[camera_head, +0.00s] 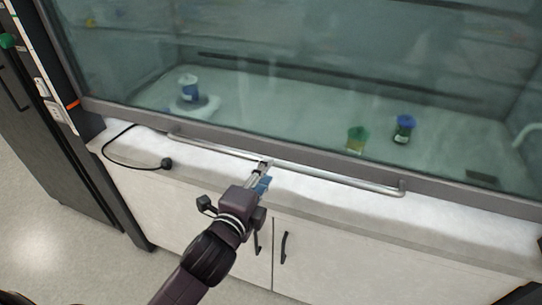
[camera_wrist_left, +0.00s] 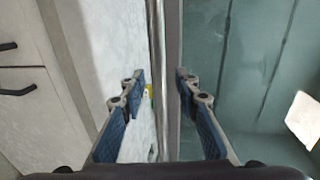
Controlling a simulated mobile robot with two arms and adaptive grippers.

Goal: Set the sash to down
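The fume hood's sash (camera_head: 300,60) is a wide glass pane with a grey bottom frame, seen in the head view. A long metal handle bar (camera_head: 340,179) runs along that frame. The frame looks low, near the white sill, but I cannot tell the gap under it. My left gripper (camera_head: 264,164) is at the middle of the bar. In the left wrist view, the fingers of my left gripper (camera_wrist_left: 158,84) are apart, with the handle bar (camera_wrist_left: 157,40) passing between them. I cannot tell whether either finger touches it. My right gripper does not show.
Behind the glass stand a blue-and-white container (camera_head: 189,88), a green cup (camera_head: 356,138) and a blue-capped jar (camera_head: 404,128). A black cable (camera_head: 124,160) lies on the white sill (camera_head: 440,219). Cabinet doors with dark handles (camera_head: 284,247) are below.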

